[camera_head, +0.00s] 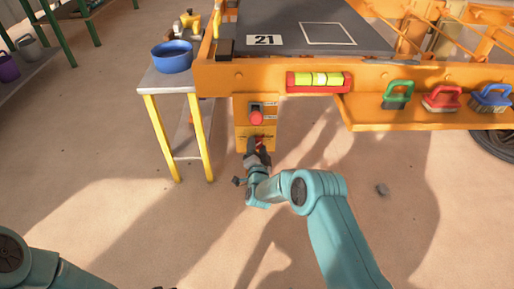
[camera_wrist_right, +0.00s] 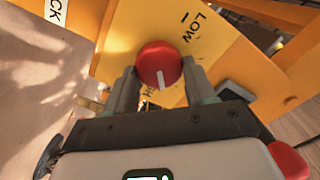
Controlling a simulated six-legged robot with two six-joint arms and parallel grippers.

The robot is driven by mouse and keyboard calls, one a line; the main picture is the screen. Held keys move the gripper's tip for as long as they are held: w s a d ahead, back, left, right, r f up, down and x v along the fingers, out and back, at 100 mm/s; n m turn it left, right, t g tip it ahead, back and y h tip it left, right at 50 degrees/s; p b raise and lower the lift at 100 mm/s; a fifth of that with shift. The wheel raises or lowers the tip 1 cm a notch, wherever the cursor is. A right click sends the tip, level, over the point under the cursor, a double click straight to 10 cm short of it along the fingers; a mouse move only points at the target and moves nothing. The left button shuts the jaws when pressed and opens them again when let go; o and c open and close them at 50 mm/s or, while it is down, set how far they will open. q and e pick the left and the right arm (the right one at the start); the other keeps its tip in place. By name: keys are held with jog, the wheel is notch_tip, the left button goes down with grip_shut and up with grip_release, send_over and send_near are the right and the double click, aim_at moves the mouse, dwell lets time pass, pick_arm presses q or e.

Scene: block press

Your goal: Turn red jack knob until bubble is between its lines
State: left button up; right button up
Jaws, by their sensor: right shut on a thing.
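The red jack knob (camera_wrist_right: 160,65) has a white pointer line and sits on a yellow plate marked LOW; another word is partly hidden. My right gripper (camera_wrist_right: 158,82) is shut on the knob, one finger on each side.
A blue bowl (camera_head: 172,56) stands on a small yellow-legged table (camera_head: 150,82) to the left. The floor in front is mostly clear.

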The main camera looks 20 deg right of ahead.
dwell(0.5)
jog(key=o, duration=1)
pick_arm(q)
jog(key=shift+r, duration=0.1)
pick_arm(e)
jog(key=shift+s, duration=0.15)
pick_arm(q)
jog(key=s+d+r+g+p, duration=0.1)
jog(key=s+r+p, duration=0.4)
jog(key=r+p, duration=0.1)
jog(key=shift+r+g+p, duration=0.2)
jog(key=shift+g+p, duration=0.15)
jog(key=shift+g, duration=0.05)
pick_arm(e)
jog(key=v, duration=1.6)
jog(key=shift+a, duration=0.1)
pick_arm(q)
jog(key=shift+w, duration=0.1)
